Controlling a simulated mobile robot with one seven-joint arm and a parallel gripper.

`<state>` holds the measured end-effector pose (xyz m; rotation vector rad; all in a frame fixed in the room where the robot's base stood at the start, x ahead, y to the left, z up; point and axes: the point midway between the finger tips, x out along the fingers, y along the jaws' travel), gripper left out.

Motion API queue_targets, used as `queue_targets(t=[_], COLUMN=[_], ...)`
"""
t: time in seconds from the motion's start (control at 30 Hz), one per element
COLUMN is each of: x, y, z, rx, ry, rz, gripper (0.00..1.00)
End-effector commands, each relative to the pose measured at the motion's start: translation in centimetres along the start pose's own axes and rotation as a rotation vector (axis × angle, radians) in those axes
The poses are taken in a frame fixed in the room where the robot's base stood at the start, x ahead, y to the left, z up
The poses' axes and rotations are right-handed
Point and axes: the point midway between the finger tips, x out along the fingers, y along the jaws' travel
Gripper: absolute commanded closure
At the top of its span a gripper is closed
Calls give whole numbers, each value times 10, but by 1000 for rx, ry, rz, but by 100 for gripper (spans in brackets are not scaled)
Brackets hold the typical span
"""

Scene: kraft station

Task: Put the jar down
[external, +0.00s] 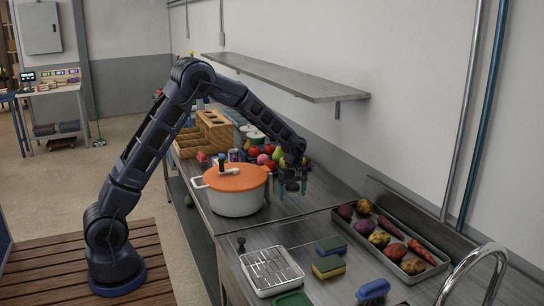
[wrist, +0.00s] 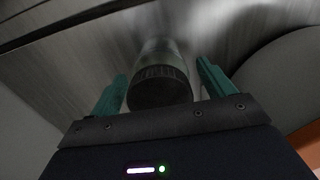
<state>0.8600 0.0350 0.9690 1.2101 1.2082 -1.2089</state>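The jar (wrist: 160,88) has a dark ribbed lid and a paler body. In the wrist view it stands on the metal counter (wrist: 90,55), lid toward the camera. My gripper (wrist: 162,88) has its teal fingers apart, one on each side of the jar. A gap shows between the lid and the right finger; the left finger is close to the lid, and I cannot tell if it touches. In the external view my gripper (external: 293,192) points down over the counter, right of the pot. The jar cannot be made out there.
A white pot (external: 236,200) with an orange lid stands close left of my gripper. Fruit and vegetables (external: 266,155) lie behind it. A tray (external: 350,222) of root vegetables, sponges (external: 329,266) and a drying rack (external: 271,270) are nearer the camera. A shelf (external: 290,78) hangs above.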

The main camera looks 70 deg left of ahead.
Motion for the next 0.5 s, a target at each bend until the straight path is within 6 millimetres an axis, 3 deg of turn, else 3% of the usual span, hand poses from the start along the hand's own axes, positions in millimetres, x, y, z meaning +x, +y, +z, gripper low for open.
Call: queue_targets(t=[0.27, 0.5], x=[-2, -32], y=[0, 1], z=[0, 0], rx=[0, 0], ry=[0, 1], rz=[1, 4], gripper=[19, 19])
